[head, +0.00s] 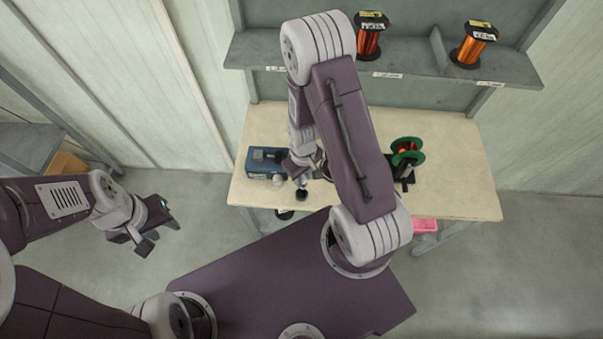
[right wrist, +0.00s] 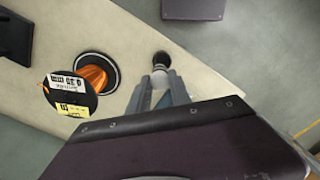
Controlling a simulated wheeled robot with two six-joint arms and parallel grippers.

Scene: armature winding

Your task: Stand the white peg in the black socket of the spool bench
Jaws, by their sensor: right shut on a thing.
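My right gripper (right wrist: 160,88) is shut on the white peg (right wrist: 158,78), which shows as a small pale piece between the fingertips in the right wrist view. A round black piece (right wrist: 161,59) sits just beyond the peg's end; a similar one shows near the bench's front edge in the head view (head: 301,194). I cannot tell whether it is the black socket or part of the peg, nor whether the peg is seated. My right arm hides part of the bench (head: 455,190). My left gripper (head: 160,234) is open and empty, left of the bench.
A blue box (head: 263,163) stands on the bench's left side. A green-flanged spool (head: 407,151) on a black stand is at right. A copper spool (right wrist: 92,77) stands near the peg in the wrist view. Copper spools (head: 369,38) (head: 472,45) sit on the shelf.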

